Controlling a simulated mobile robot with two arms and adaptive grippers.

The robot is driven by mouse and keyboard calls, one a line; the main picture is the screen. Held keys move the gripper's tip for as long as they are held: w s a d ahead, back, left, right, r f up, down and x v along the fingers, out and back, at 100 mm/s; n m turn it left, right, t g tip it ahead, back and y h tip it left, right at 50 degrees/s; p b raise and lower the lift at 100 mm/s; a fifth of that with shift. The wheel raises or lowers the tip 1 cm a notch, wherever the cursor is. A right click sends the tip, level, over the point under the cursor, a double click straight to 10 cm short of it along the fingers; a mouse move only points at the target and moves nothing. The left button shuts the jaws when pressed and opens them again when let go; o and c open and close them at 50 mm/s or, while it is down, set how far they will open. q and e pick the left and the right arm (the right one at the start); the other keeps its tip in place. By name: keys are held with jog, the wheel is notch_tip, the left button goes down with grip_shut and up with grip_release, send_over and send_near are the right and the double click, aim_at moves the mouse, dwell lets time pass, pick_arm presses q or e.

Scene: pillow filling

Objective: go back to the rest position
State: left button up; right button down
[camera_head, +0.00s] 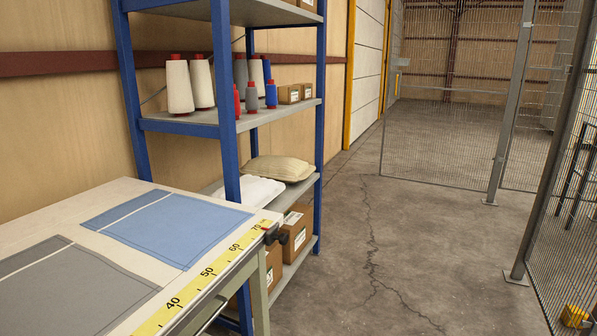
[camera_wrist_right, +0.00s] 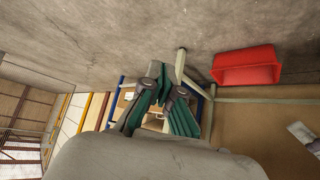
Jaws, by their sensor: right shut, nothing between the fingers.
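My right gripper (camera_wrist_right: 166,98) shows in the right wrist view, with dark fingers and green pads. It is shut with nothing held, in the air, with the floor and a blue-framed shelf behind it. My left gripper is in neither view. The head view shows no gripper. A work table (camera_head: 110,190) is at the left there, with a blue fabric piece (camera_head: 165,228), a grey fabric piece (camera_head: 70,290) and a yellow measuring tape (camera_head: 205,275) along its edge.
A blue-framed shelf (camera_head: 225,100) behind the table holds thread cones (camera_head: 179,85), pillows (camera_head: 278,168) and cardboard boxes (camera_head: 295,235). Open concrete floor (camera_head: 400,210) lies to its right, bounded by mesh fencing (camera_head: 440,140). A red bin (camera_wrist_right: 247,68) shows in the wrist view.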

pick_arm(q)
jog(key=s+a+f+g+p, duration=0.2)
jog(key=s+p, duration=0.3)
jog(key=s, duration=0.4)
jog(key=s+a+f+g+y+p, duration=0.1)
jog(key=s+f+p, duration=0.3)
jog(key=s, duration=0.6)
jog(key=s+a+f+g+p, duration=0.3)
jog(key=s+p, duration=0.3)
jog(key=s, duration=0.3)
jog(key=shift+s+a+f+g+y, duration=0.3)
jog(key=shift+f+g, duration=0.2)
pick_arm(e)
jog(key=s+d+f+g, duration=0.2)
jog(key=s+f, duration=0.1)
jog(key=s, duration=0.6)
jog(key=s+d+f+g+h, duration=0.1)
jog(key=s+d+f+g, duration=0.1)
jog(key=s, duration=0.8)
jog(key=s+d+f+g, duration=0.2)
jog(key=s+f, duration=0.3)
jog(key=s, duration=0.4)
jog(key=shift+s+d+g+h, duration=0.3)
jog(key=shift+g, duration=0.2)
